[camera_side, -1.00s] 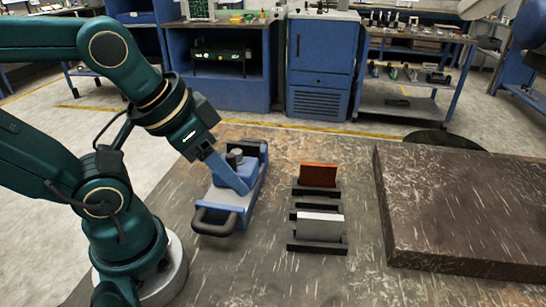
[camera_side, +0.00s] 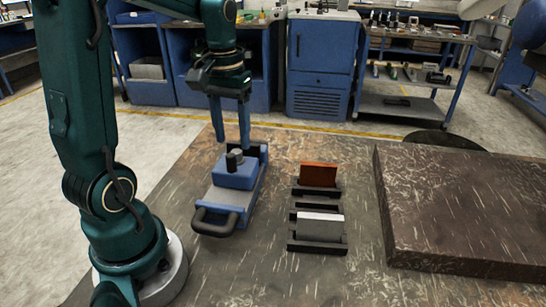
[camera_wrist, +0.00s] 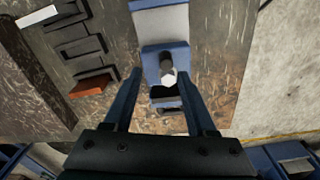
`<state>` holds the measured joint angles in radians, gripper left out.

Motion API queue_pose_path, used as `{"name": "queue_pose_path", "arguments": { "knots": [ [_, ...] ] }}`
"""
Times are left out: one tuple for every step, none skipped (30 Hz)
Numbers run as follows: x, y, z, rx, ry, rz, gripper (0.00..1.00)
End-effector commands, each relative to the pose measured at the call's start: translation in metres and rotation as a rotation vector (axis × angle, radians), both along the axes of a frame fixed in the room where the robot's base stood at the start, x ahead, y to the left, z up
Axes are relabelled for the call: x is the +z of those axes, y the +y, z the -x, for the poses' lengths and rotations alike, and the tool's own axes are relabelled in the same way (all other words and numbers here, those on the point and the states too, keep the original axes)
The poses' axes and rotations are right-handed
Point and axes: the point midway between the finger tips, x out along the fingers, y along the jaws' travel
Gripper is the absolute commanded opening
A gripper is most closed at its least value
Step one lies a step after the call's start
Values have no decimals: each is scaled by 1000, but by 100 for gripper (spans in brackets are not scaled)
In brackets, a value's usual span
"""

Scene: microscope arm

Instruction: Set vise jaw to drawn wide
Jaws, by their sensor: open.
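The blue vise (camera_side: 219,196) sits on the worktable, with a dark looped handle (camera_side: 214,221) at its near end. Its blue jaw block (camera_side: 232,178) carries a dark upright knob and stands toward the far end, close to the far end plate (camera_side: 262,155). The gap between block and plate is partly hidden. My gripper (camera_side: 232,143) points down just above the far part of the vise, fingers apart and empty. In the wrist view my gripper (camera_wrist: 160,75) has its fingers on either side of the jaw block (camera_wrist: 165,53) and knob; contact is not visible.
A dark rack (camera_side: 318,247) right of the vise holds a rust-red plate (camera_side: 318,174) and a light grey plate (camera_side: 320,225). A large dark slab (camera_side: 465,205) fills the table's right side. Table around the vise's near end is clear.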

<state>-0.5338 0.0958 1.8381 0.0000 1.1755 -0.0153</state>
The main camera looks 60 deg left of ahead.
Motion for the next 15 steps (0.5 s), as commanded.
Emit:
{"name": "queue_pose_path", "arguments": {
  "knots": [
    [-5,5,2,21,16,10,57],
    [-7,6,3,28,24,15,57],
    [-10,8,4,37,31,19,57],
    [-12,9,5,41,31,20,57],
    [-14,9,5,43,31,20,57],
    [-18,9,5,43,31,20,57],
    [-21,9,5,42,32,20,57],
    [-25,9,5,42,33,21,57],
    [-30,8,5,41,34,21,57],
    [-34,8,5,41,32,20,57],
    [-38,8,6,41,33,21,57],
    [-43,8,5,41,33,21,57],
    [-47,8,5,40,32,20,57],
    [-50,8,5,40,32,20,57],
    [-53,8,5,40,31,19,57]
  ]
}}
